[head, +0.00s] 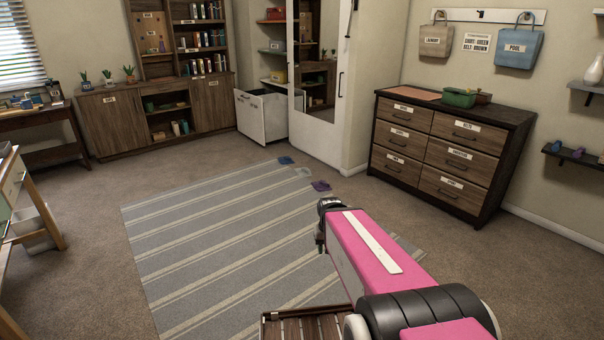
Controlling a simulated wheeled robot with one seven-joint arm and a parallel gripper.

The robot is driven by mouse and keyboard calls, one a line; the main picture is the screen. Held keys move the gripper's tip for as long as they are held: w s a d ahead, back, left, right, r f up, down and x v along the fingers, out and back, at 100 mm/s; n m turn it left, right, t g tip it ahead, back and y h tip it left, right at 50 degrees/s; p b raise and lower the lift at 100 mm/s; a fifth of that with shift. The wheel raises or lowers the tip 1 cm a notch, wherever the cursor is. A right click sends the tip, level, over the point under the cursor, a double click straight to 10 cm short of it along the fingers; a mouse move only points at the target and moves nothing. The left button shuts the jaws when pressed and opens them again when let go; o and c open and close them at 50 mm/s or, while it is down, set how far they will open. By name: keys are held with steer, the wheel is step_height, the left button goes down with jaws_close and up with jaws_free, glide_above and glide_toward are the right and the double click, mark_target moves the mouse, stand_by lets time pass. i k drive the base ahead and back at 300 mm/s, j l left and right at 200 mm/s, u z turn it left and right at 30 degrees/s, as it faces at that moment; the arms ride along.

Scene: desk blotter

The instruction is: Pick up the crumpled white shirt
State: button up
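A small pale, whitish-grey crumpled cloth (303,172) lies on the floor at the far right edge of the striped rug. It may be the white shirt, but it is too small for me to be sure. It lies between a blue cloth (286,160) and a purple cloth (321,186). My pink arm reaches forward from the lower right. The dark end of my arm, with my gripper (320,242), hangs above the rug, nearer to me than the cloths and apart from them. Its fingers are too small and dark to tell open from shut.
The striped rug (200,235) is flat and clear. A labelled dresser (440,150) stands to the right with a green bin (459,97) on it. A mirrored door (318,80) and an open white drawer (263,117) stand behind the cloths. A desk stands at the left edge.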

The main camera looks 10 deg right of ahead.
mark_target(301, 172)
steer(key=i+z, duration=0.3)
steer(key=i, duration=1.55)
steer(key=i+l+u, duration=0.15)
steer(key=i, duration=0.45)
steer(key=i+l, duration=0.15)
steer(key=i, duration=0.4)
steer(key=i+l+u, duration=0.1)
steer(key=i, duration=0.5)
steer(key=i+l+u, duration=0.15)
steer(key=i, duration=0.2)
steer(key=i+l+u, duration=0.2)
steer(key=i, duration=0.15)
